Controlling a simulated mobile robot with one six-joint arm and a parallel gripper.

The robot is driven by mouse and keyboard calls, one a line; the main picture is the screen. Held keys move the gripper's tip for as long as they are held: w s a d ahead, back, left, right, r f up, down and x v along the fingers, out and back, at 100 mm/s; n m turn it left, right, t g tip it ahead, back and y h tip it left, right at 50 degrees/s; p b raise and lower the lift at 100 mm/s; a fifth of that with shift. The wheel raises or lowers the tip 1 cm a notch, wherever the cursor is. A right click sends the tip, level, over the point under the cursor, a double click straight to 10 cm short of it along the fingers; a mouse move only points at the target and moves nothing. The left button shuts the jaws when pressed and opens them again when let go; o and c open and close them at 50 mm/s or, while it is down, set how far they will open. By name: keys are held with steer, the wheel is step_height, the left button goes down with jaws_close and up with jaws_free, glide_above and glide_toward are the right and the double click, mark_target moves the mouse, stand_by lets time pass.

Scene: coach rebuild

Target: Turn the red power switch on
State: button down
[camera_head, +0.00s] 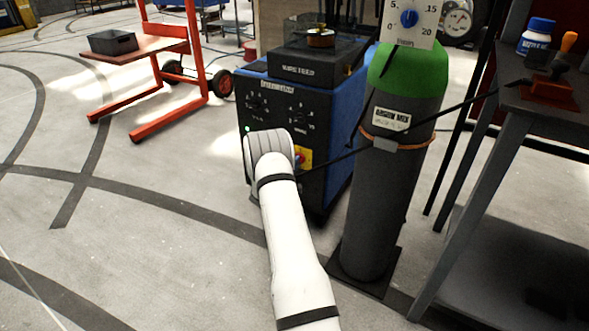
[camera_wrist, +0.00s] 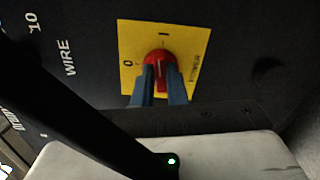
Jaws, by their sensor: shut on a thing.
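The red power switch (camera_wrist: 159,60) is a round knob on a yellow plate (camera_wrist: 195,45) marked "0" and "I". In the wrist view its pale line runs nearly upright in the picture, roughly in line with the "I". My gripper (camera_wrist: 164,82) is shut on the knob, with one blue-grey finger on each side. My white wrist hides the fingers there.
A grey gas cylinder (camera_head: 385,190) with a green top stands just right of the machine. A dark workbench (camera_head: 490,125) is at the right. A red cart (camera_head: 195,50) stands at the back left. The floor at left is open.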

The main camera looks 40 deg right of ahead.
steer(key=shift+s+d+f+m, duration=0.1)
steer(key=shift+m, duration=1)
steer(key=c, duration=1.5)
jaws_free()
steer(key=shift+o, duration=0.2)
steer(key=p+v, duration=0.2)
steer(key=v, duration=0.6)
